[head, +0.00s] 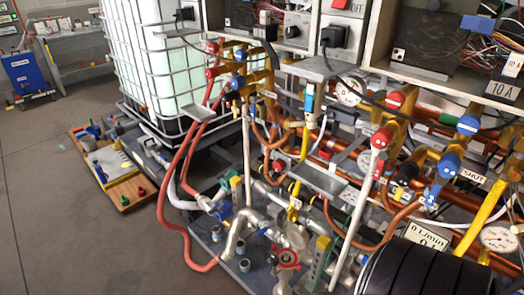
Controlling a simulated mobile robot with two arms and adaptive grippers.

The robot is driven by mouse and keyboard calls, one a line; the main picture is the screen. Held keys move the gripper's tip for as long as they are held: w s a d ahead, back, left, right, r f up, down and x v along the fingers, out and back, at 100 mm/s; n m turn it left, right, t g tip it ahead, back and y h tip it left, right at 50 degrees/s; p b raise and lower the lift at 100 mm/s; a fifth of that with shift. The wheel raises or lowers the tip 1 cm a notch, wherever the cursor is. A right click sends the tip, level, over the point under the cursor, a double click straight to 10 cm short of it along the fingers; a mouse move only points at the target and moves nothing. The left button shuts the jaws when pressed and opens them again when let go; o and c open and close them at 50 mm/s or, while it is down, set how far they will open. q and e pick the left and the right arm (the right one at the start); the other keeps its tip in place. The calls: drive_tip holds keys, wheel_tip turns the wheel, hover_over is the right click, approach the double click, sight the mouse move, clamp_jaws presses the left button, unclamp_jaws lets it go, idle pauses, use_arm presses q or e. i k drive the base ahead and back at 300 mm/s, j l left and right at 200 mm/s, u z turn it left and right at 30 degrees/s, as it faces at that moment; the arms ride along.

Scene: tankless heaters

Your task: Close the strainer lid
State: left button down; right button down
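Neither of my grippers is in view. I cannot pick out the strainer lid with certainty. A round grey disc-like part (298,237) sits among the grey pipework low in the middle of the head view. It may belong to the strainer, but I cannot tell whether it is a lid or whether it is open or shut. A thick grey bent pipe (238,230) lies to its left, and a red handwheel (286,258) is just below it.
Red hoses (186,240) loop down on the left of the pipework. Copper pipes and valves crowd the right. A black ribbed cylinder (425,272) fills the bottom right. A caged white tank (160,60) stands behind. The floor (70,235) at left is mostly clear.

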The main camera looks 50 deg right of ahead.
sight(300, 238)
drive_tip(key=i+j+z, duration=0.15)
drive_tip(key=i+z, duration=0.3)
drive_tip(key=i, duration=0.15)
drive_tip(key=i+j+z, duration=0.95)
drive_tip(key=i, duration=0.05)
